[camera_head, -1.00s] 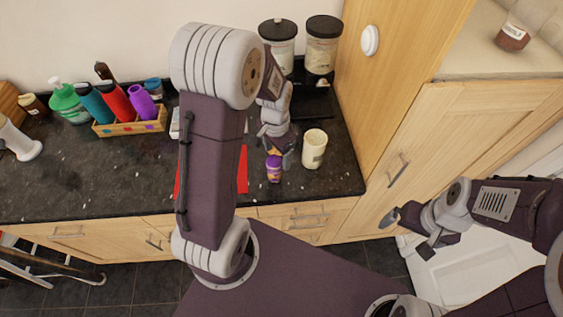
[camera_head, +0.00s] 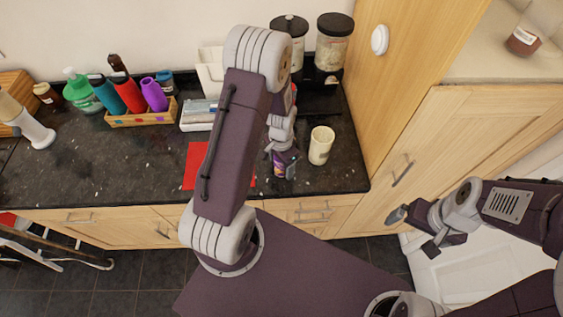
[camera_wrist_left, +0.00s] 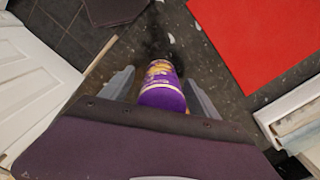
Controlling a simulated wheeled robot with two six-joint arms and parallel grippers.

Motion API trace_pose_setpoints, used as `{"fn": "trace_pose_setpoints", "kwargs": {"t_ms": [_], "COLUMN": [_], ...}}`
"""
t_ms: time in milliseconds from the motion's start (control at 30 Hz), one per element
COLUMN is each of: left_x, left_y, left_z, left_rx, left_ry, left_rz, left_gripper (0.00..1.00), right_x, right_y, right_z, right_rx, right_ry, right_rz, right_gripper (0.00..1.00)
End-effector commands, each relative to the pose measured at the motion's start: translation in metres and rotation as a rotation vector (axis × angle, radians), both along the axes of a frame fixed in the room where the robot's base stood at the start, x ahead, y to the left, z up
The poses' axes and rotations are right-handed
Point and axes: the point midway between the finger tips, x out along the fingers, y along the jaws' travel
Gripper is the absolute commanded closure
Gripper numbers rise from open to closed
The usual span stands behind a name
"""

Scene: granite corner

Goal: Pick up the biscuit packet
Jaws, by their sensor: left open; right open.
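The biscuit packet is a purple cylinder with a yellow and orange picture band. In the left wrist view the biscuit packet (camera_wrist_left: 162,88) is between the two open fingers of my left gripper (camera_wrist_left: 160,85). In the head view the biscuit packet (camera_head: 279,171) is partly hidden by my left gripper (camera_head: 283,163), which is over it near the counter's front edge. I cannot tell whether the fingers touch it. My right gripper (camera_head: 414,229) is open and empty, off the counter in front of the cupboard at the right.
A cream cup (camera_head: 321,146) stands just right of my left gripper. A red mat (camera_head: 196,165) lies to the left, partly behind my arm. Two lidded jars (camera_head: 333,45) stand at the back. A wooden caddy (camera_head: 140,117) with bottles is at the left. Tall cupboard (camera_head: 455,150) bounds the right.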

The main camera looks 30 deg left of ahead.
Motion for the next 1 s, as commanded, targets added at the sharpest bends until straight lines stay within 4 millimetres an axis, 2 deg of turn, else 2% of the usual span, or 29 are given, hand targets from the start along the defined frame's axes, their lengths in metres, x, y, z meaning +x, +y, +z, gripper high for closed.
{"fn": "trace_pose_setpoints", "kwargs": {"t_ms": [100,300,500,567,833,1000], "left_x": [0.0,0.0,0.0,0.0,0.001,0.001], "left_y": [0.0,0.0,0.0,0.0,0.0,0.0], "left_z": [-0.011,-0.012,-0.011,-0.011,-0.008,0.016], "left_rx": [0.0,0.001,0.001,0.001,0.0,0.001], "left_ry": [0.0,-0.001,-0.001,-0.001,-0.002,-0.007], "left_rz": [-0.001,-0.001,-0.001,-0.001,-0.001,-0.001], "left_gripper": [0.3,0.3,0.86,1.0,1.0,1.0], "right_x": [0.0,0.0,0.0,0.0,0.0,0.0], "right_y": [0.0,0.0,0.0,0.0,0.0,0.0], "right_z": [0.001,0.001,0.001,0.001,0.0,-0.002], "right_rx": [0.0,0.0,0.0,0.0,0.0,0.0], "right_ry": [0.0,0.0,0.0,0.0,0.0,0.0], "right_rz": [0.0,0.0,0.0,0.0,0.0,0.0], "right_gripper": [0.02,0.02,0.02,0.02,0.02,0.02]}}
